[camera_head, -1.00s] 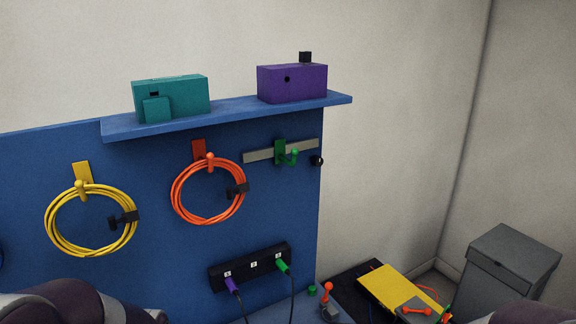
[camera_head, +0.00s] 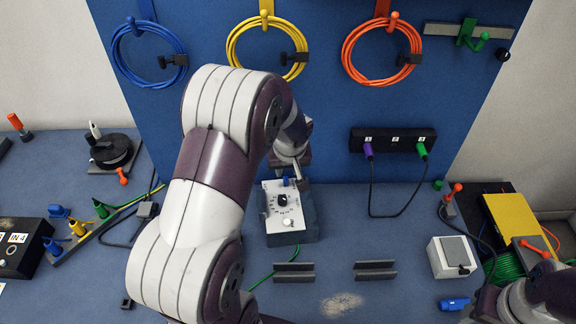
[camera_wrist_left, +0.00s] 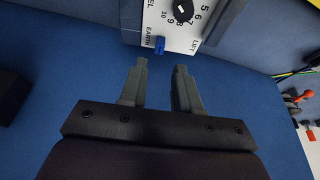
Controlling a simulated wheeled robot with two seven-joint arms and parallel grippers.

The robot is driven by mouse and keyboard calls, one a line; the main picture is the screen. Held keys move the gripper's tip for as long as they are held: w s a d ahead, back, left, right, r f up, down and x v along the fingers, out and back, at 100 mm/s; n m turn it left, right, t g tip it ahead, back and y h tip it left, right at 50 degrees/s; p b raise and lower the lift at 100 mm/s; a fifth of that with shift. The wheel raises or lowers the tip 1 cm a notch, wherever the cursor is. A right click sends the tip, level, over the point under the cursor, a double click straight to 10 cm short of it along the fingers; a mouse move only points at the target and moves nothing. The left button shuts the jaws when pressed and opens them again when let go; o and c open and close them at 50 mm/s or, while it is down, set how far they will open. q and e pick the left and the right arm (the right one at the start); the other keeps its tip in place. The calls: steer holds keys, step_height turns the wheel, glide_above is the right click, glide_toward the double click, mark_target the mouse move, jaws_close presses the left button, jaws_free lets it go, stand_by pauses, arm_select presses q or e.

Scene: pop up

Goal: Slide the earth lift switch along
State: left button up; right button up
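The earth lift switch is a small blue slider (camera_wrist_left: 159,45) on the edge of a white-faced instrument panel (camera_wrist_left: 158,22), between the printed words EARTH and LIFT, at the EARTH end. In the head view the slider (camera_head: 286,181) shows at the far edge of the grey box (camera_head: 290,238) with a black dial. My left gripper (camera_wrist_left: 159,68) is open and empty, its two fingertips apart and just short of the slider. In the head view my left gripper (camera_head: 301,174) is at the box's far edge, partly hidden by my arm.
A blue back panel holds coiled blue, yellow and orange cables (camera_head: 382,52). A black socket strip (camera_head: 393,141) has purple and green plugs. A white switch box (camera_head: 452,258) and a yellow case (camera_head: 517,222) stand right. Dark holders (camera_head: 294,271) lie in front of the box.

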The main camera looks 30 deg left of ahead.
mark_target(286, 180)
arm_select(q)
steer(key=b+x, duration=0.4)
steer(key=x, duration=0.3)
steer(key=shift+f, duration=0.35)
steer(key=shift+r, duration=0.15)
steer(key=c, duration=0.3)
steer(key=shift+w+a, duration=0.1)
jaws_close()
steer(key=shift+a, duration=0.1)
